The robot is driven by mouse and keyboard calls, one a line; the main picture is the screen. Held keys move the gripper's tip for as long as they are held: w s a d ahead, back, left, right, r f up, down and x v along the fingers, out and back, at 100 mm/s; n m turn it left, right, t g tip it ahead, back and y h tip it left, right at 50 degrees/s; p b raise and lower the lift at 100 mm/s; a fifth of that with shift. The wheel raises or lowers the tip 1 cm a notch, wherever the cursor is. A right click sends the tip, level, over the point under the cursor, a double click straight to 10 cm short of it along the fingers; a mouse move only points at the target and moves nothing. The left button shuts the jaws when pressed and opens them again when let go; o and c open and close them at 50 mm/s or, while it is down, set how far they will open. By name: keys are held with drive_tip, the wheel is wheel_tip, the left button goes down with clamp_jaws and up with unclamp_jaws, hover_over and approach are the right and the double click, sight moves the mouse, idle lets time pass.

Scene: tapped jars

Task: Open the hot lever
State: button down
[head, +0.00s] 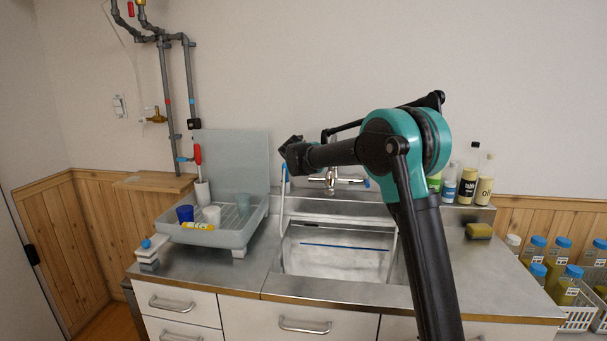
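The chrome tap (331,178) is on the wall behind the sink. A blue-tipped handle (367,182) shows at its right. I cannot make out a clearly red-marked hot lever on the tap; my arm and gripper cover part of its left side. My gripper (288,150) is dark and points left, in front of the wall above the sink's back left corner. It looks small and dark here, and I cannot see whether its fingers are apart. Nothing is clearly held in it.
The steel sink (340,268) has a blue rod across it. A dish rack (240,236) with cups stands left of it. Wall pipes (166,90) rise at far left. Bottles (467,182) stand on the right ledge, with a sponge (479,230) below. Jars in baskets (578,318) are far right.

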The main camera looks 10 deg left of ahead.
drive_tip(key=shift+w+r, duration=0.1)
idle(0.4)
drive_tip(key=c, duration=1.5)
unclamp_jaws()
drive_tip(key=shift+o, duration=0.2)
drive_tip(key=v, duration=1.2)
drive_tip(key=shift+r, duration=0.2)
drive_tip(key=shift+w, duration=0.1)
